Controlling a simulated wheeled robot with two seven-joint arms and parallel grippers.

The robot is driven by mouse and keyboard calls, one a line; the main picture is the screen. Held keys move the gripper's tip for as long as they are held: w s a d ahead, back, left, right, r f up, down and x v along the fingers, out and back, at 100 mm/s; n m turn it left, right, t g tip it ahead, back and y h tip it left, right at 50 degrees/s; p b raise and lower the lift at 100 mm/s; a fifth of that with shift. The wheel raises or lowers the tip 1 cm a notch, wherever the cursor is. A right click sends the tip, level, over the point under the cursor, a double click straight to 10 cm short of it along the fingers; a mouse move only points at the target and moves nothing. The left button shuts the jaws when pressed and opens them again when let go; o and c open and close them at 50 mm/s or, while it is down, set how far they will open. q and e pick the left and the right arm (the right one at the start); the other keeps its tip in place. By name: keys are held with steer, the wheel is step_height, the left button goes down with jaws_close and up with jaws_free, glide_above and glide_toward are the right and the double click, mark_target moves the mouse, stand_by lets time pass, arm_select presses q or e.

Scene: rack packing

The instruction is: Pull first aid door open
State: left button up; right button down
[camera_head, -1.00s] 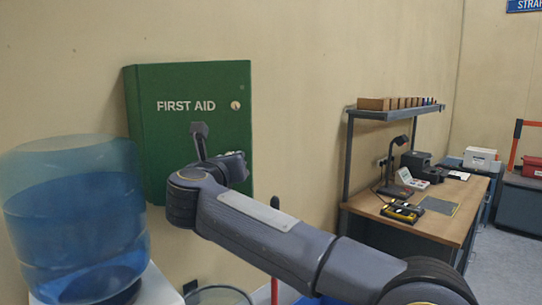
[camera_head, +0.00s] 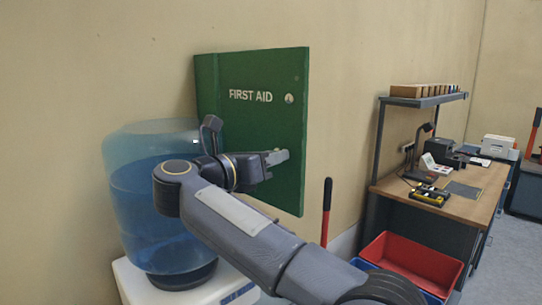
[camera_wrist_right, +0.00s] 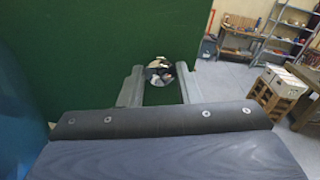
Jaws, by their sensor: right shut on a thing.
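The green first aid door (camera_head: 262,120) shows in the head view, with white lettering and a small round fitting (camera_head: 289,98) at its upper right. Its right edge looks swung out from the wall, towards me. My right gripper (camera_head: 282,157) is at the lower right part of the door face. In the right wrist view the fingers (camera_wrist_right: 160,86) are on both sides of a round shiny knob (camera_wrist_right: 159,70) against the green door (camera_wrist_right: 75,60), shut on it. In the head view the gripper hides the knob. My left gripper is not in view. The cabinet's inside is hidden.
A water cooler with a blue bottle (camera_head: 140,205) stands close on the left, partly behind my arm. A red-handled pole (camera_head: 326,212), a red bin (camera_head: 415,262) and a workbench (camera_head: 455,200) are to the right.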

steer(key=shift+r, duration=0.15)
steer(key=c, duration=1.1)
jaws_free()
steer(key=shift+o, duration=0.2)
steer(key=b+v, duration=0.1)
steer(key=v, duration=0.7)
steer(key=shift+b, duration=0.35)
steer(key=shift+w, duration=0.1)
